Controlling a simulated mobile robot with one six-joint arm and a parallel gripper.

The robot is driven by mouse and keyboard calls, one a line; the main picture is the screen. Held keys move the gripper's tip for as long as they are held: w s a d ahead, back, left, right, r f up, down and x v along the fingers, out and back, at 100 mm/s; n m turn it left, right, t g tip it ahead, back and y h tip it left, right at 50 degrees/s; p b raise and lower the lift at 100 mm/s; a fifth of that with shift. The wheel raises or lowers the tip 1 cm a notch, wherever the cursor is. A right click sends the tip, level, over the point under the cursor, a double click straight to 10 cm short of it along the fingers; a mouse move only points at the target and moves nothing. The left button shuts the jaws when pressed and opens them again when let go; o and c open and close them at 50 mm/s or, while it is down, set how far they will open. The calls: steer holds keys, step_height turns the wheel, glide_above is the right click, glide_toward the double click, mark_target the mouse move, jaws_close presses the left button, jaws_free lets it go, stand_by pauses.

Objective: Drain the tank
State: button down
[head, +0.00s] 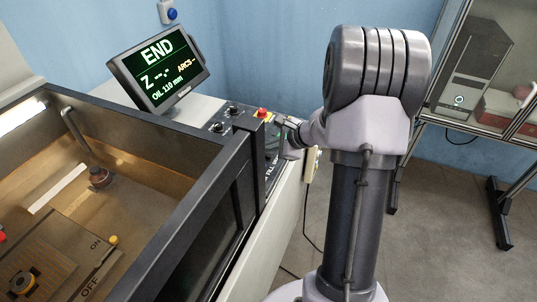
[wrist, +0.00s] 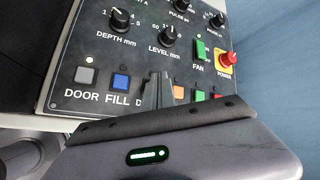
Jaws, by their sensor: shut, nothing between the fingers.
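The tank (head: 140,163) is on the left in the head view, with brownish liquid inside. The screen (head: 160,65) reads END, Z --.- , ARCS -- and OIL 110 mm. My gripper (head: 284,133) is at the control panel beside the tank. In the wrist view my gripper (wrist: 157,90) has its fingers together, empty, over the button row. They cover the button right of the blue FILL button (wrist: 121,82) and most of a label starting with D. I cannot tell whether the fingertips touch that button. The grey DOOR button (wrist: 85,76) is at the row's left end.
Orange (wrist: 180,91), green (wrist: 198,95) and red (wrist: 216,98) buttons sit close right of the fingers. DEPTH (wrist: 121,20) and LEVEL (wrist: 167,36) knobs, the green FAN switch (wrist: 200,50) and red POWER knob (wrist: 228,57) are above. A glass cabinet (head: 490,60) stands right.

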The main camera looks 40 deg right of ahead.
mark_target(271, 156)
stand_by(0.4)
steer(key=shift+f+b, duration=0.45)
steer(key=shift+b, duration=0.2)
steer(key=shift+f+b, duration=0.4)
steer(key=shift+b, duration=0.1)
stand_by(0.4)
steer(key=shift+r+p, duration=0.55)
steer(key=shift+r, duration=0.3)
steer(key=shift+r, duration=0.1)
step_height(271, 156, up, 5)
steer(key=p, duration=0.3)
steer(key=shift+p, duration=0.4)
